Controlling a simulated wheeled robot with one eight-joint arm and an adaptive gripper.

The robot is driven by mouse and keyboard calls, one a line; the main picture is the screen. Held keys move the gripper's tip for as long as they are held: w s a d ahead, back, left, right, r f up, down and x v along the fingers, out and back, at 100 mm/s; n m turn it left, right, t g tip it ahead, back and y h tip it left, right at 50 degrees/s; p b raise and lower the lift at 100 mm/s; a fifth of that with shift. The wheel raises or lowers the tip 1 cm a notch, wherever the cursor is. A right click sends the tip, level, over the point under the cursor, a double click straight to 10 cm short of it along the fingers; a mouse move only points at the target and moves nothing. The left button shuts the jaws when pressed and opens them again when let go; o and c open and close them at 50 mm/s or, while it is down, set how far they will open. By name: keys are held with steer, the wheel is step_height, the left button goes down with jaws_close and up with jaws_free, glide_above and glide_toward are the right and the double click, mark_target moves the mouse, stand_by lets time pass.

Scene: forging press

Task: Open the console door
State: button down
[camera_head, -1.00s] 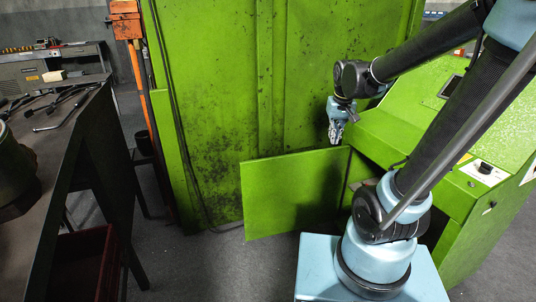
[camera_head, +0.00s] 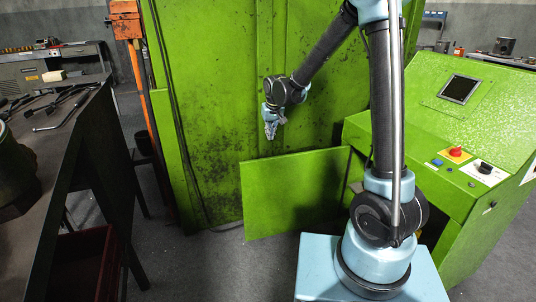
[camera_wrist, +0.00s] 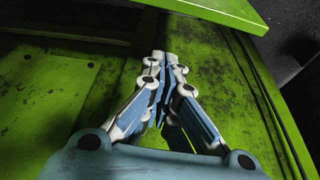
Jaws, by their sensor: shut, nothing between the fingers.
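The console (camera_head: 450,120) is the green sloped cabinet on the right in the head view. Its green door (camera_head: 292,192) stands swung out to the left, wide open, with its hinge side by the console's left edge. My gripper (camera_head: 270,135) is shut and empty. It hangs above the door's top edge, apart from it, in front of the tall green press panel. In the wrist view my gripper (camera_wrist: 166,62) shows its fingertips together. A green panel edge at the top of that view (camera_wrist: 215,12) appears to be the door.
The tall green press wall (camera_head: 215,90) stands behind the door. A dark workbench (camera_head: 75,130) with tools is on the left. The console top carries a screen (camera_head: 460,89) and a red knob (camera_head: 455,152). Grey floor (camera_head: 190,265) is clear between bench and door.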

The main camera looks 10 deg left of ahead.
step_height(320, 180, down, 10)
steer(key=shift+s+a, duration=0.2)
steer(key=shift+a, duration=0.15)
stand_by(0.9)
